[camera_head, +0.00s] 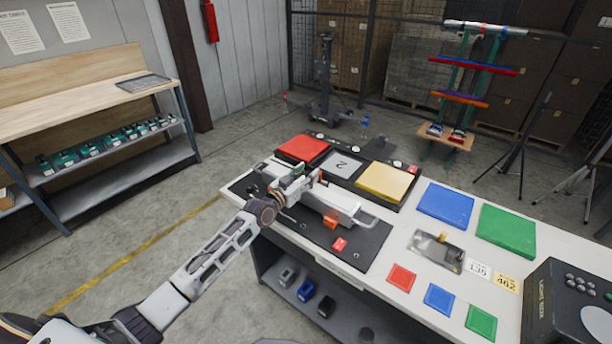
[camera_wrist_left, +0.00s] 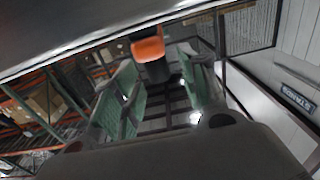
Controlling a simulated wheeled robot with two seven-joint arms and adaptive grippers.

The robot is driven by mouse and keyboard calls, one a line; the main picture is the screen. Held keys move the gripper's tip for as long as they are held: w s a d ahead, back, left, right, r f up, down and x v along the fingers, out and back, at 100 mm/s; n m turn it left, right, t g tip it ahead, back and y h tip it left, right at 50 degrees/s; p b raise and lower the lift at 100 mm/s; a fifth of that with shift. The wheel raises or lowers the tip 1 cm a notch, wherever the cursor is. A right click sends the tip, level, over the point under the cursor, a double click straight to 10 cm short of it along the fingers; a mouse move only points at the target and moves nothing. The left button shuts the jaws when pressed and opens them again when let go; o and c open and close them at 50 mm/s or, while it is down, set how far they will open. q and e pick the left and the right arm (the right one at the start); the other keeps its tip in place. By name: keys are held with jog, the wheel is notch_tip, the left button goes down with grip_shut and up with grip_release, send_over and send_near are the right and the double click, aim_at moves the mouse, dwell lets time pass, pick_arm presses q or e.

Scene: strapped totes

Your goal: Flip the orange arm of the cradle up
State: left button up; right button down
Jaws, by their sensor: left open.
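The cradle (camera_head: 345,205) is a long pale grey body lying on a black mat on the white table in the head view. A small orange part (camera_head: 330,222) shows at its near side. My left gripper (camera_head: 301,172) is at the cradle's far left end, with green fingers spread open. In the left wrist view an orange block-like end (camera_wrist_left: 147,48), probably the cradle's orange arm, sits on a dark stem. It lies between and beyond the open fingers (camera_wrist_left: 156,92). I cannot tell whether they touch it. My right gripper is not in view.
A red-orange block (camera_head: 339,244) lies on the mat near the cradle. Red (camera_head: 303,148) and yellow (camera_head: 384,181) pads stand behind it. Blue (camera_head: 445,204) and green (camera_head: 506,231) pads and a light box (camera_head: 565,310) are to the right. A shelf with small items is below.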

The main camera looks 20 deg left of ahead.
pick_arm(q)
grip_shut()
jog(key=shift+w, duration=0.1)
dwell(0.5)
